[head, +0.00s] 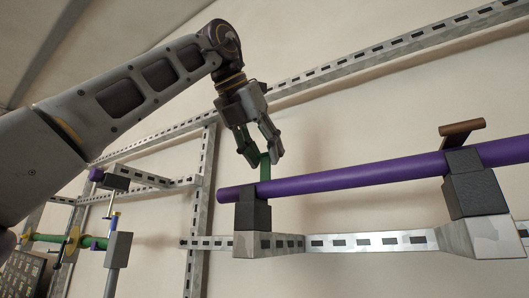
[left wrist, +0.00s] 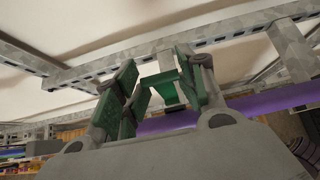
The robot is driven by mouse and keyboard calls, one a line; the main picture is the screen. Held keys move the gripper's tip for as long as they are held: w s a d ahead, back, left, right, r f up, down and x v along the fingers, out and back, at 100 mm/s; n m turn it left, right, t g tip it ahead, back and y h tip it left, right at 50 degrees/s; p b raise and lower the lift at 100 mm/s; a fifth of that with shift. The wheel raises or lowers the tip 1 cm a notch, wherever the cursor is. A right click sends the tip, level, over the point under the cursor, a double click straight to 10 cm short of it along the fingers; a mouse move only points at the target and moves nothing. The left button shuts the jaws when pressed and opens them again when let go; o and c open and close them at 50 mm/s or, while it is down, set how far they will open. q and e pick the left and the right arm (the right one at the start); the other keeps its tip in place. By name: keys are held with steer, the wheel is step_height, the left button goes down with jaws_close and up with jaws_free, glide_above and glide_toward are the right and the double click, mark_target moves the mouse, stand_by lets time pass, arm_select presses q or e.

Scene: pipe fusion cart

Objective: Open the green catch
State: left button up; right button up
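The green catch (head: 265,167) stands upright at the left end of the purple pipe, on the dark clamp block (head: 252,214). My left gripper (head: 266,161) comes down from above with its fingers apart, one on each side of the catch's upper part. In the left wrist view, the green catch (left wrist: 168,88) shows between the two green-padded fingers (left wrist: 160,92), with a gap visible on the left. I cannot tell whether the right finger touches it. My right gripper is not in view.
The purple pipe (head: 350,175) runs right through a second dark block (head: 473,194) with a brown handle (head: 462,130). Slotted metal rails (head: 365,242) run below and behind.

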arm_select(q)
steer(key=o, duration=0.3)
steer(key=shift+s+a+r, duration=0.1)
steer(key=shift+a+r, duration=0.1)
steer(key=shift+r, duration=0.25)
steer(key=shift+o, duration=0.2)
steer(key=shift+r, duration=0.2)
steer(key=shift+o, duration=0.8)
steer(key=shift+s+a+r, duration=0.4)
steer(key=shift+r, duration=0.1)
steer(key=s+a, duration=0.1)
steer(key=s+a+r, duration=0.1)
steer(key=s, duration=0.1)
steer(key=shift+s, duration=0.25)
steer(key=shift+s+a, duration=0.1)
steer(key=s+a, duration=0.6)
steer(key=s, duration=0.2)
steer(key=shift+s, duration=0.15)
